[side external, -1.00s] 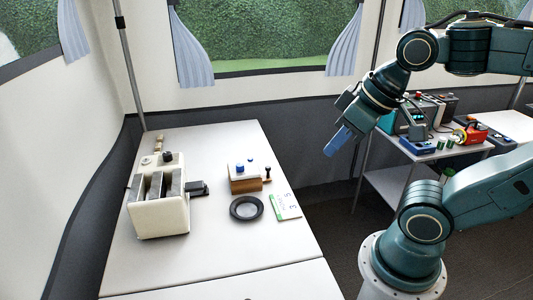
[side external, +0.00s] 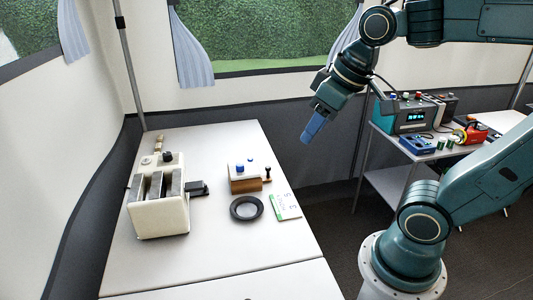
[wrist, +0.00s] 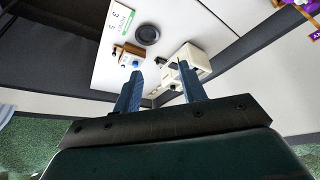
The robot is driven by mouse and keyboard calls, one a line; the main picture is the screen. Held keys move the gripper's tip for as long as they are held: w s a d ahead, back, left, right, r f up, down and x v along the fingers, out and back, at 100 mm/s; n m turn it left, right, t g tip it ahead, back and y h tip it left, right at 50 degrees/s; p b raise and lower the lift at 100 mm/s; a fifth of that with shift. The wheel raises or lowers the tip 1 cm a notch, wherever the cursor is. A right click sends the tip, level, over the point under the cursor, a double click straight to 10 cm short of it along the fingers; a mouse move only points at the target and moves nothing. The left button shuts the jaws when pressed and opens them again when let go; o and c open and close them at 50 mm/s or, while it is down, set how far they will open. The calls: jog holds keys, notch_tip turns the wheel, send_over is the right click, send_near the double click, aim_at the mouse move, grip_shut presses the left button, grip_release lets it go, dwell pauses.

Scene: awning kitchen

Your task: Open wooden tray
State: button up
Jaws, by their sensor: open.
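A small box with a brown wooden lower part and a white top (side external: 245,183) stands on the white table in the side view. Blue knobs sit on its top, and a dark-knobbed peg stands at its right end. The wooden part also shows in the wrist view (wrist: 133,49), beyond my fingers. Whether it slides out of the box is not clear. My gripper (side external: 306,139) is in the air to the right of the box and well above it, touching nothing. In the wrist view its two blue fingers (wrist: 160,68) stand apart with nothing between them.
A cream slotted machine (side external: 160,215) with a dark side lever stands left of the box. A black round dish (side external: 246,208) and a green-white card (side external: 286,207) lie in front. A side table at right holds a teal device (side external: 405,114). The table's front is mostly clear.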

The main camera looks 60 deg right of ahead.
jog(key=w+d+g, duration=0.2)
jog(key=w+d, duration=0.3)
jog(key=w, duration=0.5)
jog(key=g, duration=0.3)
send_over(268, 167)
notch_tip(268, 167, down, 20)
jog(key=shift+d, duration=0.1)
jog(key=shift+f, duration=0.15)
jog(key=shift+f, duration=6.8)
grip_shut()
